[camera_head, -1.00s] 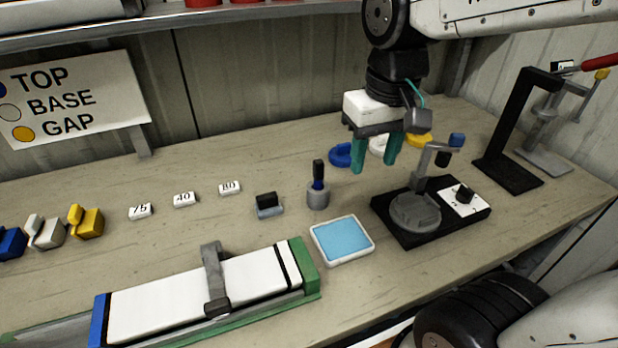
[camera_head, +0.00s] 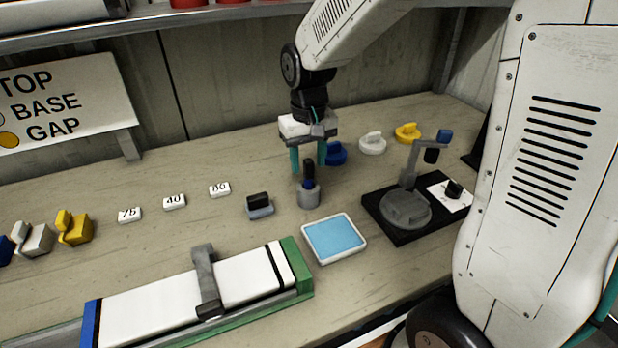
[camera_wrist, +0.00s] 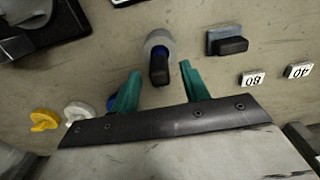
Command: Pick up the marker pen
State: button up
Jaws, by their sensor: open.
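The marker pen (camera_head: 308,172) stands upright in a grey round holder (camera_head: 309,197), its black cap up and a blue band below. In the wrist view the pen (camera_wrist: 159,68) shows between the two teal fingers, with the holder (camera_wrist: 158,42) just beyond. My gripper (camera_head: 302,170) is open, pointing down behind and around the pen's upper part in the head view. In the wrist view my gripper (camera_wrist: 160,85) has a gap on both sides of the pen. Whether a finger touches the pen cannot be told, but none appears to.
A black block on a grey base (camera_head: 259,205) stands left of the holder, and a blue pad (camera_head: 335,239) lies in front. A black stand (camera_head: 398,220) is to the right. Blue (camera_head: 337,153), white (camera_head: 372,143) and yellow (camera_head: 407,132) pieces lie behind. A long core tray (camera_head: 300,262) lies front left.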

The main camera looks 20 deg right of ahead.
aim_at(308, 181)
jog(key=shift+s+f, duration=0.1)
jog(key=shift+f, duration=1.35)
grip_shut()
